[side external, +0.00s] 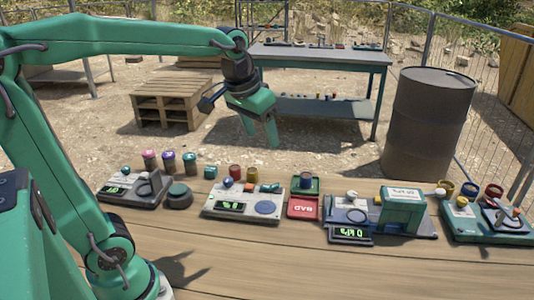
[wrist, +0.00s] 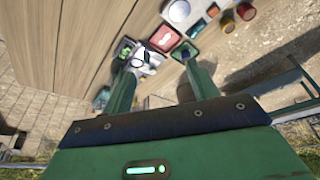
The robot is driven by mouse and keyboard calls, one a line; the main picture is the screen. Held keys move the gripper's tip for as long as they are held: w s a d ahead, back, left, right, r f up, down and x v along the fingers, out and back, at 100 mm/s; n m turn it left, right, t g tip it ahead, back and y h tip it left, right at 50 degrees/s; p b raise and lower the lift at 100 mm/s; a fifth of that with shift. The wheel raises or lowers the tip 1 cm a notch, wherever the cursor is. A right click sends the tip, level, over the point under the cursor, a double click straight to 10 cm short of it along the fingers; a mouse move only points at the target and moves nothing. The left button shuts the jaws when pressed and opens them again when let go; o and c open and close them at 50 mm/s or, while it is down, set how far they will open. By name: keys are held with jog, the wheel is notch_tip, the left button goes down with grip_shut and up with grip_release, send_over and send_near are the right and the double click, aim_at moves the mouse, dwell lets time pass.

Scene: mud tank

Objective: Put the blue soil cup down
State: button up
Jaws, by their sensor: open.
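A small dark cup with a bluish top (side external: 305,180), which looks like the blue soil cup, stands upright in the green tray (side external: 313,190) behind the red tray (side external: 302,208). My gripper (side external: 262,134) hangs above and behind the row of devices, left of that cup and well clear of it. Its fingers are apart with nothing between them. The wrist view also shows my open gripper (wrist: 160,68), with the green tray (wrist: 177,54) near the right fingertip and the red tray (wrist: 163,39) beyond. The cup is too small there to make out clearly.
A device with a display (side external: 240,204) stands left of the trays, with red (side external: 235,171) and yellow (side external: 252,174) cups behind it. A green-and-grey machine (side external: 402,211) stands to their right. Several cups stand at the far left. The table's front (side external: 250,260) is clear.

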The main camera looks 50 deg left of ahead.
jog(key=s+d+f+m+t, duration=0.1)
jog(key=s+f, duration=0.4)
jog(key=s, duration=0.7)
jog(key=shift+s+d+t, duration=0.4)
jog(key=shift+d, duration=0.25)
